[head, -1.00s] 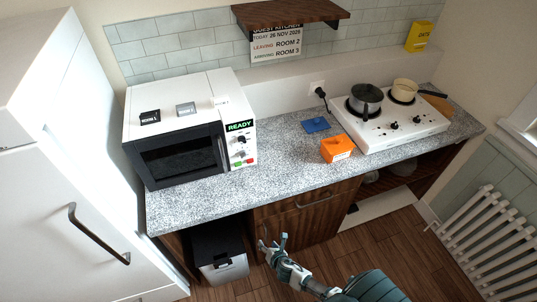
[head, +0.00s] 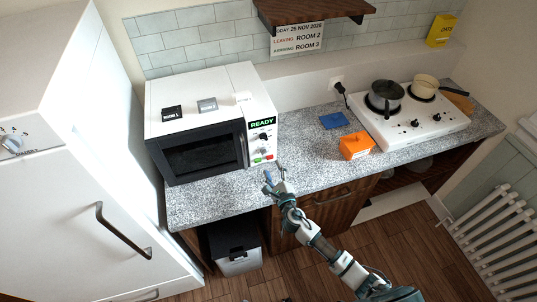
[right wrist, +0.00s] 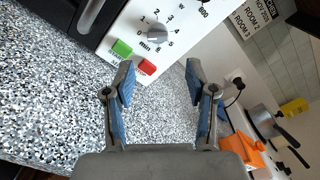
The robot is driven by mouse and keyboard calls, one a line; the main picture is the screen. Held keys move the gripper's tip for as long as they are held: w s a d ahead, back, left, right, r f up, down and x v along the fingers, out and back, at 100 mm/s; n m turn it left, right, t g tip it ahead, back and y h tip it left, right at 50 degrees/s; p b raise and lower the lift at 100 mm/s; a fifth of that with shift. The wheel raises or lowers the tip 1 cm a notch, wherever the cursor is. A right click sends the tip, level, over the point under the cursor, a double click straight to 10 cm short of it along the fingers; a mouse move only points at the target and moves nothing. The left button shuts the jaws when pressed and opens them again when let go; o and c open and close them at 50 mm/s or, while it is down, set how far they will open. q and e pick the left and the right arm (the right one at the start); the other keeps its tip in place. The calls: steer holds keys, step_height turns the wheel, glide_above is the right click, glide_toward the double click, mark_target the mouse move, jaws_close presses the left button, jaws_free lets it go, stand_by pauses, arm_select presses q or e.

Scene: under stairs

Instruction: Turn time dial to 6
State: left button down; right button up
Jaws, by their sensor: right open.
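The white microwave (head: 205,95) stands at the left of the counter, its black-framed door shut and its display reading READY. The time dial (right wrist: 157,33) is a grey knob marked "min" with numbers around it, in the right wrist view; its exact setting is hard to read. In the head view it is the lower knob (head: 263,149) on the control panel. My right gripper (head: 275,175) is open and empty, below and in front of the panel, apart from the dial. Its two blue-padded fingers (right wrist: 160,85) point towards the panel. My left gripper is not in view.
A green button (right wrist: 122,48) and a red button (right wrist: 147,67) sit just below the dial. An orange container (head: 355,145) and blue item (head: 333,121) lie on the counter, right of the microwave. A hob (head: 420,130) with two pans stands further right.

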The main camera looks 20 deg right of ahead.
mark_target(264, 154)
steer(key=w, duration=0.2)
steer(key=w+a, duration=0.1)
steer(key=w, duration=0.3)
steer(key=shift+w+a+r, duration=0.1)
steer(key=shift+w+a, duration=0.3)
steer(key=shift+w, duration=0.35)
steer(key=shift+w+d, duration=0.25)
steer(key=shift+d, duration=0.6)
steer(key=shift+c, duration=1)
steer(key=c, duration=0.4)
steer(key=shift+a, duration=0.3)
steer(key=c, duration=0.4)
steer(key=shift+a, duration=0.2)
jaws_close()
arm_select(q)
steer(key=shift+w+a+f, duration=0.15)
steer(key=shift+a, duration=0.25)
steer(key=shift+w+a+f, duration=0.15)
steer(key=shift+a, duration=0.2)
arm_select(e)
steer(key=shift+d, duration=0.1)
